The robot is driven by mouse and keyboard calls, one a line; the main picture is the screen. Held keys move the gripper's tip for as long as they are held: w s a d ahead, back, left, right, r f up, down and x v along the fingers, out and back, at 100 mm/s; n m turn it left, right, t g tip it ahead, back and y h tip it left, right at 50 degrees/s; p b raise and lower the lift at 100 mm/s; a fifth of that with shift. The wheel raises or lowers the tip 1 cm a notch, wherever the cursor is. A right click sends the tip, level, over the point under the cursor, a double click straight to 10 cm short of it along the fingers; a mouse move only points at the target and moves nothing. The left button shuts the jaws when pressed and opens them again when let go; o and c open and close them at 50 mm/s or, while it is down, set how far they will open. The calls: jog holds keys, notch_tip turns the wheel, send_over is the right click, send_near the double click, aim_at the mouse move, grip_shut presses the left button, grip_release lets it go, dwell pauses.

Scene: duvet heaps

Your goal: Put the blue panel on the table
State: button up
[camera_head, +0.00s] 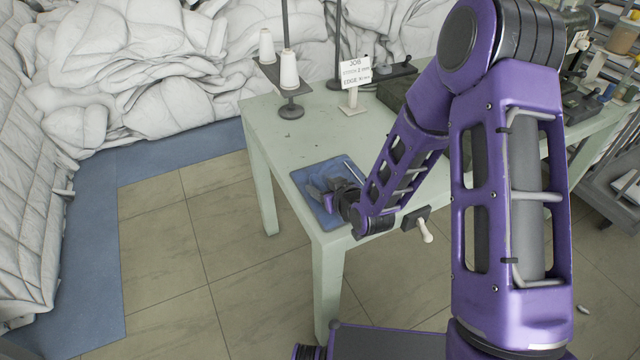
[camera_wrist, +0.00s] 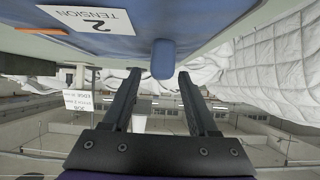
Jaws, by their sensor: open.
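The blue panel (camera_head: 306,187) lies flat on the near left corner of the pale green table (camera_head: 290,135). In the wrist view its blue surface (camera_wrist: 205,18) fills the top, with a white label reading "TENSION 2" upside down. A small blue block (camera_wrist: 162,60) stands out from it. My gripper (camera_wrist: 158,74) is open, its two black fingers pointing at the block, with the block between or just beyond the fingertips. I cannot tell whether they touch. In the head view my wrist hides part of the panel.
White thread cones (camera_head: 289,70) on stands and a small "JOB" sign (camera_head: 355,72) stand farther back on the table. Machinery (camera_head: 580,100) is at the right. Heaped white duvets (camera_head: 150,65) fill the back left. Open tiled floor (camera_head: 170,240) lies left of the table.

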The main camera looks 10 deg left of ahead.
jog(key=v, duration=1)
jog(key=shift+s+d, duration=0.1)
